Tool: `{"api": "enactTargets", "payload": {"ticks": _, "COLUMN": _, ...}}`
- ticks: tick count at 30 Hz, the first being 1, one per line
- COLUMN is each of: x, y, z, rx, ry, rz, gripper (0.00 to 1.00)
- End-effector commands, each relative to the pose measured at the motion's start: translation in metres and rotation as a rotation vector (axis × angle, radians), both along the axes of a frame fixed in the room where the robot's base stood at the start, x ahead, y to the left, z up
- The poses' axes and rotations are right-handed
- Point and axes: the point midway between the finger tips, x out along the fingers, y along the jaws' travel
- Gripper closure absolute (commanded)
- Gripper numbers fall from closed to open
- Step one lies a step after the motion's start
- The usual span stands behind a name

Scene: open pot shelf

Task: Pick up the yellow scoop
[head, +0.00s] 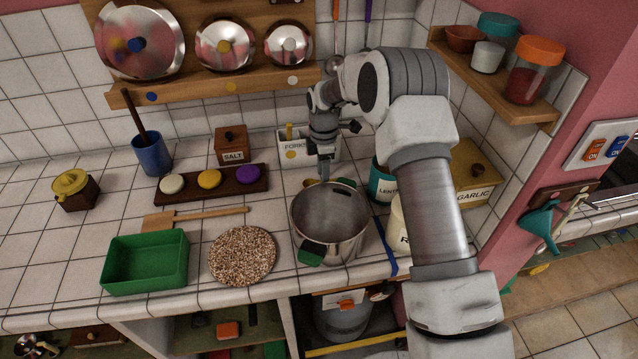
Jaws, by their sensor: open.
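Whether the fingers touch the yellow piece cannot be told from this view.
The pot with green handles stands in front of my gripper. Behind it is the white FORKS box (308,150). A teal canister (382,185) stands to the right. A dark tray (212,183) with coloured discs, a wooden spatula (195,217) and a cork mat (243,256) lie left.

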Motion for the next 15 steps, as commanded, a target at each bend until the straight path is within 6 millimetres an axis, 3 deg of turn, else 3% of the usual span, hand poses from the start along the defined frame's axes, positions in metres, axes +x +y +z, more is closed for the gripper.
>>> {"api": "enactTargets", "payload": {"ticks": 4, "x": 0.000, "y": 0.000, "z": -0.016, "rx": 0.000, "ry": 0.001, "rz": -0.001, "gripper": 0.45}}
{"api": "enactTargets", "payload": {"ticks": 12, "x": 0.001, "y": 0.000, "z": -0.019, "rx": 0.000, "ry": -0.002, "rz": 0.000, "gripper": 0.45}}
{"api": "enactTargets", "payload": {"ticks": 15, "x": 0.001, "y": 0.000, "z": -0.019, "rx": 0.000, "ry": -0.002, "rz": 0.000, "gripper": 0.63}}
